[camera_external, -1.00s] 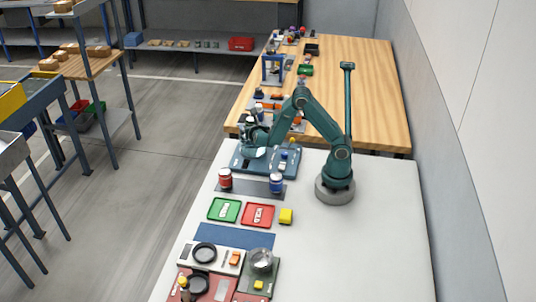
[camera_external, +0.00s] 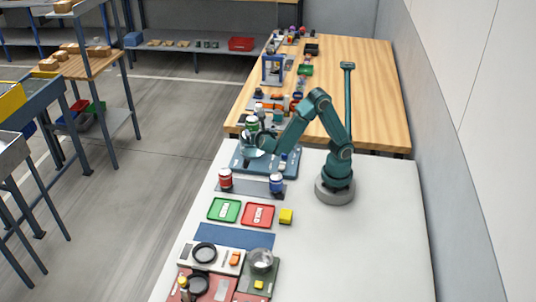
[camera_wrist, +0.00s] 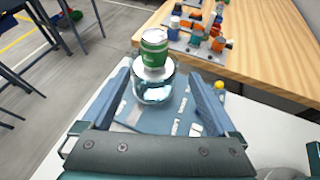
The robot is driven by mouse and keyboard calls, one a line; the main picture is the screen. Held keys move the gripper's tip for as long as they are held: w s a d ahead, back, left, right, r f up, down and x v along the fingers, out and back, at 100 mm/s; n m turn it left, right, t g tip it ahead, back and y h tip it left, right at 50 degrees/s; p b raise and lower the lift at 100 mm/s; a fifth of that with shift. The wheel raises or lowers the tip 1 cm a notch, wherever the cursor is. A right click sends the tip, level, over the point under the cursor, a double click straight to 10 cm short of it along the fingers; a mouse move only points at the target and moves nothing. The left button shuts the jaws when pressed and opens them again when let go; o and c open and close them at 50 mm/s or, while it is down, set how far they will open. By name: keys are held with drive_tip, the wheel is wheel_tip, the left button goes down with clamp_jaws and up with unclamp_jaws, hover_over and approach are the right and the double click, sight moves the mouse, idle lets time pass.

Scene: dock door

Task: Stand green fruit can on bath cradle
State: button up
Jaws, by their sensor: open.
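The green fruit can (camera_wrist: 154,48) is upright on top of a clear, shiny round vessel (camera_wrist: 153,88), which seems to be the bath with its cradle; the cradle itself is hard to make out. In the external view the green can (camera_external: 252,124) shows above the pale bath (camera_external: 254,153). The bath stands on a blue base plate (camera_external: 243,165). My gripper (camera_wrist: 160,73) is open, its fingers apart to the left and right of the bath in the wrist picture and clear of the can. In the external view my gripper (camera_external: 264,141) is beside the can.
A red jar (camera_external: 225,179) and a blue jar (camera_external: 277,183) stand on a grey strip in front. Green (camera_external: 213,218) and red trays (camera_external: 270,222) lie nearer. A wooden table (camera_external: 375,100) with several items lies beyond. The white table's right side is clear.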

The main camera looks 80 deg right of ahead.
drive_tip(key=s+d+m+g+y, duration=0.4)
drive_tip(key=s+m+y, duration=0.1)
drive_tip(key=s+m, duration=0.5)
drive_tip(key=s+a+m+t+y, duration=0.3)
drive_tip(key=m+y, duration=0.4)
drive_tip(key=m, duration=0.4)
drive_tip(key=shift+s+a+m+t, duration=0.15)
drive_tip(key=shift+a+m+t, duration=0.25)
drive_tip(key=shift+a+t, duration=0.65)
